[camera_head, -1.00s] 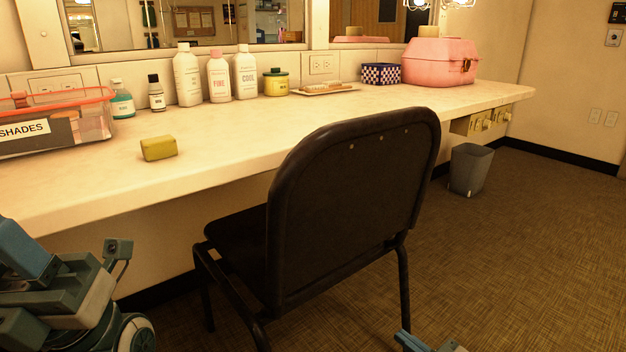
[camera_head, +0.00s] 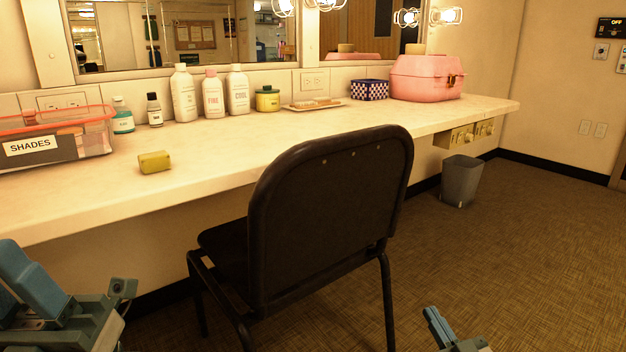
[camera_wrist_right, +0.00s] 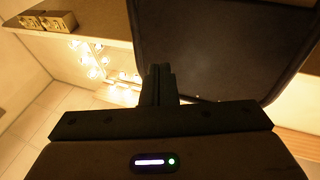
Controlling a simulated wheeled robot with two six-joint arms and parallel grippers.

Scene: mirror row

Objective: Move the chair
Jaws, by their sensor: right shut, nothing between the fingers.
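The black chair (camera_head: 325,215) stands in front of the counter with its backrest toward me and its seat (camera_head: 225,245) facing the counter. In the right wrist view the dark chair back (camera_wrist_right: 220,45) fills the upper right, beyond the fingers. My right gripper (camera_head: 432,316) is low at the bottom, to the right of the chair's legs and apart from them in the head view. In the right wrist view its fingers (camera_wrist_right: 159,72) are together with nothing between them. My left arm shows at the lower left, left of the chair; I cannot make out its jaw state.
The counter (camera_head: 215,165) holds a shades bin (camera_head: 70,146), a yellow-green block (camera_head: 154,162), bottles and a pink case (camera_head: 426,78). A grey waste bin (camera_head: 461,181) stands on the floor below the drawers. Open carpet (camera_head: 530,250) lies to the right.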

